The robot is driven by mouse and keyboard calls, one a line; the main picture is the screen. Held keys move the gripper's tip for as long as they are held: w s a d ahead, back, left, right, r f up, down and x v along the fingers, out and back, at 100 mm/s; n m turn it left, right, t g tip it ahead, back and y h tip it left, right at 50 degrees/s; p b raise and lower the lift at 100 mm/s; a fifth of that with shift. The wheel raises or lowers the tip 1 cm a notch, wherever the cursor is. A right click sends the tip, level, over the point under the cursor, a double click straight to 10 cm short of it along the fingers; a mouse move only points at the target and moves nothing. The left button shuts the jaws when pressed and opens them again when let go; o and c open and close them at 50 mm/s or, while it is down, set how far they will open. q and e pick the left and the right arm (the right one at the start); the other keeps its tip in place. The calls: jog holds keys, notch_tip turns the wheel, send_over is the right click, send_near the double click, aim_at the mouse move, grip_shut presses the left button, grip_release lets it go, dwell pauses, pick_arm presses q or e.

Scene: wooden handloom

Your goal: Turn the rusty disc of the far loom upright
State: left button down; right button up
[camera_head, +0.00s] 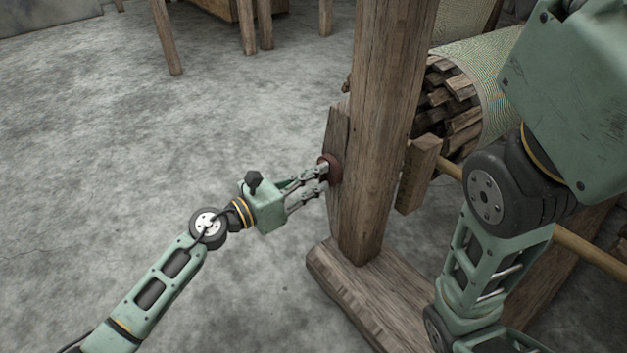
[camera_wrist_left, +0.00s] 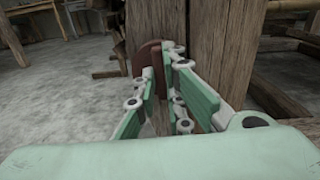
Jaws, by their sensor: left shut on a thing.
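The rusty disc (camera_head: 333,168) is a small red-brown round piece on the left side of the loom's upright wooden post (camera_head: 383,120). My left gripper (camera_head: 322,176) reaches it from the left, with its fingers closed on the disc's edge. In the left wrist view the disc (camera_wrist_left: 147,58) stands beyond the fingertips of my left gripper (camera_wrist_left: 160,70), against the post (camera_wrist_left: 190,45). The fingers hide part of the disc. My right arm crosses the right of the head view, but its gripper is out of view.
The post stands on a wooden foot beam (camera_head: 345,290). Right of it are a wooden block (camera_head: 417,172), a long pole (camera_head: 590,250) and a woven roll (camera_head: 490,75) by stacked wood pieces (camera_head: 455,105). Wooden legs (camera_head: 165,35) stand at the back. The grey floor at left is clear.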

pick_arm(q)
jog(key=shift+f+m, duration=0.1)
jog(key=shift+m, duration=0.2)
jog(key=c, duration=1.8)
grip_release()
jog(key=shift+c, duration=0.2)
jog(key=v, duration=1.2)
